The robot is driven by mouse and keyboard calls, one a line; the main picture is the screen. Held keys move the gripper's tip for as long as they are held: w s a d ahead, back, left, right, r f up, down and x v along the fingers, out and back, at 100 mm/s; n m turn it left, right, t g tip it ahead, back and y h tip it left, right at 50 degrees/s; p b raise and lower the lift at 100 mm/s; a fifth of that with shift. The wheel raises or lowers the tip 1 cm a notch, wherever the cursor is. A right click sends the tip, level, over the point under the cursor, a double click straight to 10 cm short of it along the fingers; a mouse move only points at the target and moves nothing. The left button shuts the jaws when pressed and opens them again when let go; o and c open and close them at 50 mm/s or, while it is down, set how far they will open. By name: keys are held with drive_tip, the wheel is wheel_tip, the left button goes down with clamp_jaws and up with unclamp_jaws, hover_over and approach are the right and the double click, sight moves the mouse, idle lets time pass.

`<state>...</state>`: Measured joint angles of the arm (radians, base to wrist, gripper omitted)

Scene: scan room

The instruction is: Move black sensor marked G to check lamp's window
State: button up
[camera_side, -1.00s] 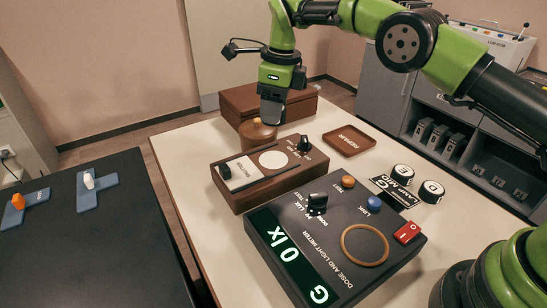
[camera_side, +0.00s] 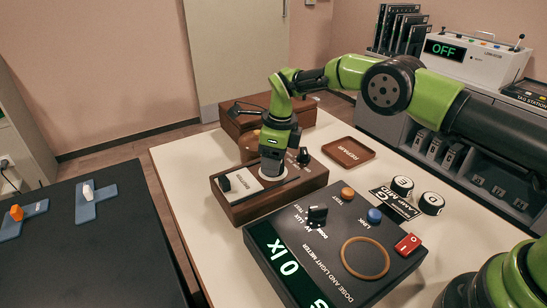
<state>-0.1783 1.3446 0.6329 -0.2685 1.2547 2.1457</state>
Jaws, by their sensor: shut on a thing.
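The check lamp (camera_side: 240,211) is a brown wooden box with a dark top, a white label plate, a black switch and a black knob. My gripper (camera_side: 272,170) points down over its round white window and hides most of it. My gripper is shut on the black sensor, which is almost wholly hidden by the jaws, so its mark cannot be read. I cannot tell whether the sensor touches the window. The dark light meter (camera_side: 365,275) in front shows a green "0 lx".
Two discs, E (camera_side: 402,186) and D (camera_side: 431,203), stand beside the label card (camera_side: 395,204) at right. A round wooden pot (camera_side: 247,147) and a wooden case (camera_side: 238,122) stand behind the lamp. The black table (camera_side: 110,250) is left.

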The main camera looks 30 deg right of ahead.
drive_tip(key=shift+f, duration=0.2)
drive_tip(key=o, duration=1)
drive_tip(key=shift+r, duration=0.15)
